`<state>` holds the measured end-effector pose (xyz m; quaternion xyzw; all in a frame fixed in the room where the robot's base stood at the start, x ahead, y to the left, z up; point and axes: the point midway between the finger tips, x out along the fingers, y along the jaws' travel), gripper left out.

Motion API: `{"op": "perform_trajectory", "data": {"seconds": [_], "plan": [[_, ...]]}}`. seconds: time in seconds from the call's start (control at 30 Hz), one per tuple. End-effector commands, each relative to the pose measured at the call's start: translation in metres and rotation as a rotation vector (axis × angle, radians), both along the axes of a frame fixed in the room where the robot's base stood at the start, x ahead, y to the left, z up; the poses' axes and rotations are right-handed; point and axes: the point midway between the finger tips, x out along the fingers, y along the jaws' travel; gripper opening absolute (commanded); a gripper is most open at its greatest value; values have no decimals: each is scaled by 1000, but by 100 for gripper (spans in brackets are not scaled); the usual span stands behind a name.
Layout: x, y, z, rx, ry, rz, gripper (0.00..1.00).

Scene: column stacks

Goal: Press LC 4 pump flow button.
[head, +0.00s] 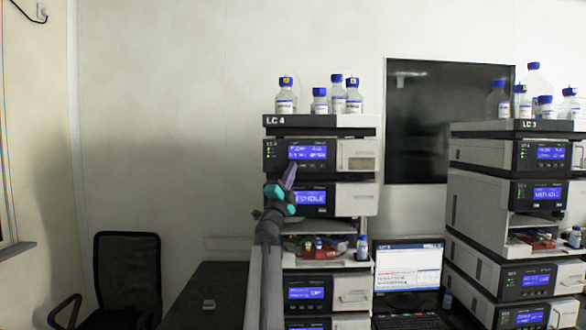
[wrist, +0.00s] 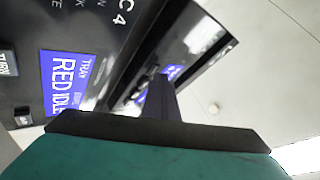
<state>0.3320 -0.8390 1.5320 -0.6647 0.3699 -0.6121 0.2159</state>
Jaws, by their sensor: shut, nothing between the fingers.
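The LC 4 stack (head: 320,121) stands in the middle of the head view, its name on the dark top tray. Its top module has a lit blue screen (head: 307,152), and the module below has another blue screen (head: 310,198). The screen text is too small to read surely, so I cannot tell which is the pump. My gripper (head: 291,170) is shut and empty, its tip by the top module's lower front. In the wrist view the shut fingers (wrist: 160,95) point at a dark panel with small buttons and a blue screen (wrist: 173,73). I cannot tell whether they touch. The flow button is not identifiable.
Blue-capped bottles (head: 338,98) stand on the stack. A laptop (head: 408,268) sits right of it, then the LC 3 stack (head: 518,126). A dark desk (head: 205,290) and a black chair (head: 127,270) are at left. Bare wall lies left of LC 4.

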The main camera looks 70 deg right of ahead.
Motion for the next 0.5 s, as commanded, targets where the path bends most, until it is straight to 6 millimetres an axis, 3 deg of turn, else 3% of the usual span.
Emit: {"op": "perform_trajectory", "data": {"seconds": [0.5], "plan": [[-3,7,-1,0,1,1,0]]}}
